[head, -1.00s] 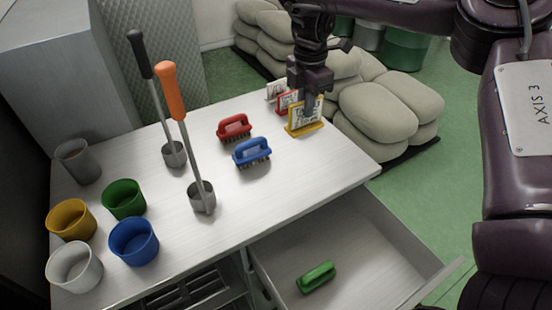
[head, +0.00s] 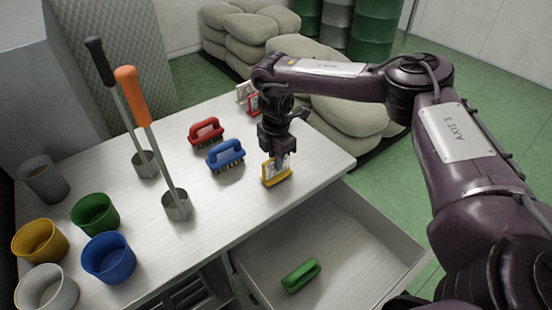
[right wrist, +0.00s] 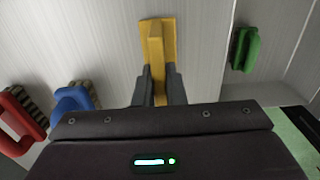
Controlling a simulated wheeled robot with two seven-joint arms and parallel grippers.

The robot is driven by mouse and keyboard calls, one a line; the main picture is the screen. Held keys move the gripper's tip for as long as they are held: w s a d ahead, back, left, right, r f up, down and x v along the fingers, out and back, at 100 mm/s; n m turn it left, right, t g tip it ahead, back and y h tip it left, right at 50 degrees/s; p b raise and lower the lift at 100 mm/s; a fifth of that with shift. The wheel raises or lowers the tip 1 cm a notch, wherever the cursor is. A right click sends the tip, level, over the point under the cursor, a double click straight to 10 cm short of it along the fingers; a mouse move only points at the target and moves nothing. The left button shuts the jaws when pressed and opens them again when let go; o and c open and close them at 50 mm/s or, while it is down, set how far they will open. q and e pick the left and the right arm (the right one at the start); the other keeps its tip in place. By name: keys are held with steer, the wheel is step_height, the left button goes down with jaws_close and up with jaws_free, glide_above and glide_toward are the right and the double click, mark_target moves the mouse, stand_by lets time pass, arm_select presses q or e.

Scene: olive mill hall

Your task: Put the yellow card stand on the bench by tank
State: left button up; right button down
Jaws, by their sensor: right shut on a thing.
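The yellow card stand (head: 276,173) is near the right front edge of the bench top (head: 235,205), in front of the blue brush. My right gripper (head: 279,158) points down and is shut on it. In the right wrist view the stand's yellow upright (right wrist: 156,60) sits between the two fingers of my right gripper (right wrist: 158,85). I cannot tell whether its base touches the bench top or is just above it. No tank shows in these views. My left gripper is not in view.
A red brush (head: 206,132) and a blue brush (head: 225,155) lie left of the stand. A white card stand (head: 246,92) and a red one (head: 254,104) stand behind. Tall-handled tools and several cups fill the left. An open drawer (head: 335,245) holds a green brush (head: 301,275).

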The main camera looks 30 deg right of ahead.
steer(key=shift+f, duration=0.25)
steer(key=shift+f, duration=0.1)
steer(key=c, duration=1.5)
jaws_free()
step_height(320, 180, up, 12)
steer(key=shift+a, duration=0.1)
